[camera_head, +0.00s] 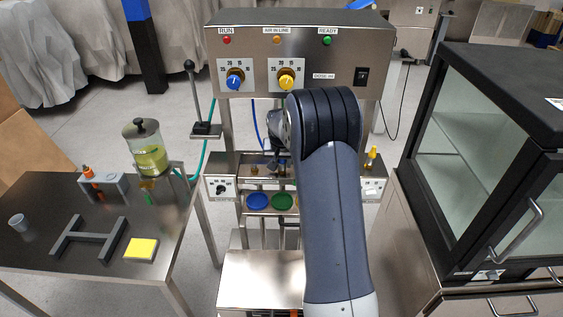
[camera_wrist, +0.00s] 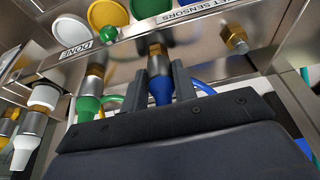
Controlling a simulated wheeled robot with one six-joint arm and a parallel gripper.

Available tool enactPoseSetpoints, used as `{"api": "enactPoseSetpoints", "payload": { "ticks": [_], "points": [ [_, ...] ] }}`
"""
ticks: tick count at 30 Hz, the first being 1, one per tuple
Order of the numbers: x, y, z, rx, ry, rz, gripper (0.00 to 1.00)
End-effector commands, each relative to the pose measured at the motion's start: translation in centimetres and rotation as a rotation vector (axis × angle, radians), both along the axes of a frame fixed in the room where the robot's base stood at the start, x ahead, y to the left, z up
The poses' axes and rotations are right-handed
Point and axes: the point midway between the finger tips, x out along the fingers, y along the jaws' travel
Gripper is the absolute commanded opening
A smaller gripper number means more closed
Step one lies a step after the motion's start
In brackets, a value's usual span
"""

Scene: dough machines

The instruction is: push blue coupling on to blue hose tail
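In the wrist view my gripper (camera_wrist: 158,80) has its two dark fingers on either side of the blue coupling (camera_wrist: 160,92), close against it. The coupling has a metal collar at its upper end and a blue body. A brass hose tail (camera_wrist: 155,43) on the metal panel lines up with the collar. The collar meets or nearly meets the brass; how far it is seated I cannot tell. A blue hose (camera_wrist: 205,88) shows behind the right finger. In the head view my arm hides most of the gripper and the coupling.
A green coupling (camera_wrist: 88,108) sits on the fitting to the left, and a white coupling (camera_wrist: 25,150) is further left. A bare brass fitting (camera_wrist: 236,40) is to the right. A side table (camera_head: 95,225) and a glass-sided cabinet (camera_head: 470,140) flank the machine (camera_head: 300,50).

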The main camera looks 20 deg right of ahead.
Motion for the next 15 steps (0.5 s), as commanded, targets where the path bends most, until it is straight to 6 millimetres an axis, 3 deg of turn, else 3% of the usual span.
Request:
{"api": "enactPoseSetpoints", "payload": {
  "ticks": [9, 15],
  "points": [
    [0.04, 0.10, 0.01, 0.001, -0.002, 0.001, 0.00],
    [0.05, 0.12, 0.11, 0.001, -0.002, 0.001, 0.00]
  ]
}}
